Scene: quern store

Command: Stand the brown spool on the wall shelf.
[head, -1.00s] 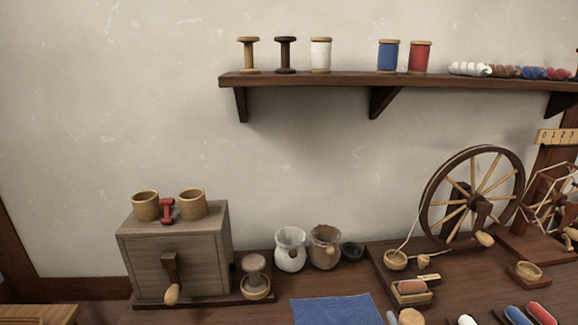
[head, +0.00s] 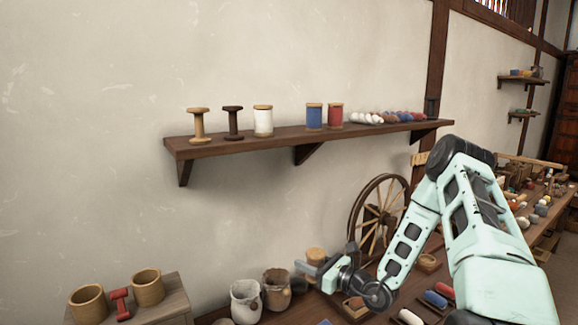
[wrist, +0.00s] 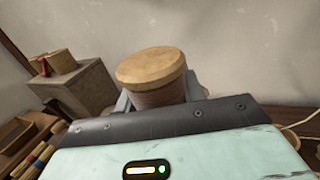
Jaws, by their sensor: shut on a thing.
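The brown spool (wrist: 160,96) has a pale wooden end disc and a brownish wound body. It stands roughly upright between my gripper's fingers in the wrist view, its lower part hidden. In the head view, its pale top (head: 316,255) shows at my gripper (head: 322,268), which is shut on it. Both are well below the wall shelf (head: 230,145), over the bench area. The shelf is a dark plank on brackets, with a bare stretch between the white spool and the blue spool and another at its left end.
On the shelf stand a bare tan spool (head: 198,126), a bare dark spool (head: 233,123), a white spool (head: 263,121), a blue spool (head: 314,116) and a red spool (head: 336,115). A spinning wheel (head: 378,215) and jars (head: 246,300) stand below.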

